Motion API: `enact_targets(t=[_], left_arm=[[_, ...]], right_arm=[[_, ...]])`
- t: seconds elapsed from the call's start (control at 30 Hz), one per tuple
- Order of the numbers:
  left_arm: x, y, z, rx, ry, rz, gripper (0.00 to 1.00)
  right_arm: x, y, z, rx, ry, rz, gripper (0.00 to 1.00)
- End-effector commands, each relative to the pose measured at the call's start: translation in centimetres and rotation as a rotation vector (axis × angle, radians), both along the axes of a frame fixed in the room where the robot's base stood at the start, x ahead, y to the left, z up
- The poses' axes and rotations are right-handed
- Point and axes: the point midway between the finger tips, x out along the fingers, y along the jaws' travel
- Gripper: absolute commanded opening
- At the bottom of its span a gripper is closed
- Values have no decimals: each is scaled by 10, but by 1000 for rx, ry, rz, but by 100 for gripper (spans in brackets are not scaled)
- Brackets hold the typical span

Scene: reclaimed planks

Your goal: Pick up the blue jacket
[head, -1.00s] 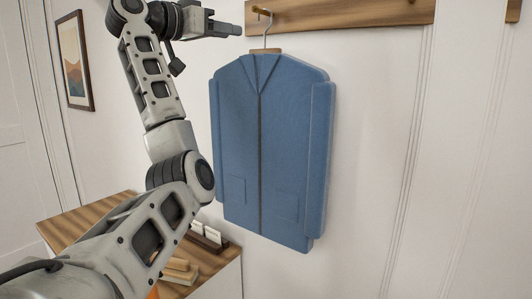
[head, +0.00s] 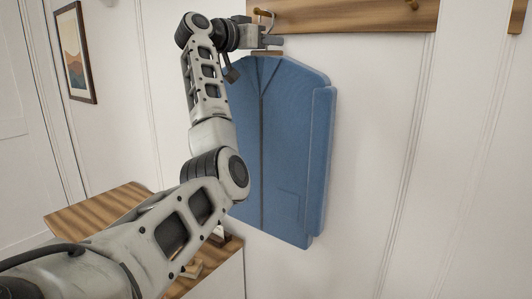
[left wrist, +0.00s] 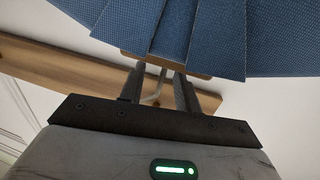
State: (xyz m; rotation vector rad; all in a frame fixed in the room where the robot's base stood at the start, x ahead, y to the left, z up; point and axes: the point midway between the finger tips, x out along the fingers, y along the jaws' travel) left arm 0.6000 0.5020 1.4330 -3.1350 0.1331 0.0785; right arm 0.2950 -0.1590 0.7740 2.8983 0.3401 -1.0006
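The blue jacket (head: 285,140) hangs flat against the white wall on a hanger with a wooden bar (head: 266,53) and a metal hook (head: 265,14). My left gripper (head: 274,42) is at the hanger's neck, just above the jacket's collar. In the left wrist view the two dark fingers of the left gripper (left wrist: 160,88) are apart. The thin metal hook (left wrist: 154,97) shows between them, with gaps on both sides. The jacket (left wrist: 215,40) and the hanger's bar (left wrist: 165,63) lie beyond the fingertips. My left arm hides the jacket's left side in the head view. My right gripper is not in view.
A wooden wall rail (head: 345,17) with brass pegs (head: 411,4) runs just above the gripper and holds the hanger. A wooden-topped cabinet (head: 98,208) stands below left, partly behind my arm. A framed picture (head: 76,52) hangs at left. The wall right of the jacket is clear.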

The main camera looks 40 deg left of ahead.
Motion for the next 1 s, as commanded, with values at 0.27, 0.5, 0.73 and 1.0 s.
enact_targets(t=[0.27, 0.5, 0.73, 1.0], left_arm=[[0, 0, -1, -1, 1, -1, 0], [0, 0, 0, -1, 0, -1, 0], [-1, 0, 0, -1, 0, -1, 0], [-1, 0, 0, -1, 0, 0, 0]], right_arm=[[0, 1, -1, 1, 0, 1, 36], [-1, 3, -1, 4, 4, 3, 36], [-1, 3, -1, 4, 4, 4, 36], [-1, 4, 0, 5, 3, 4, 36]])
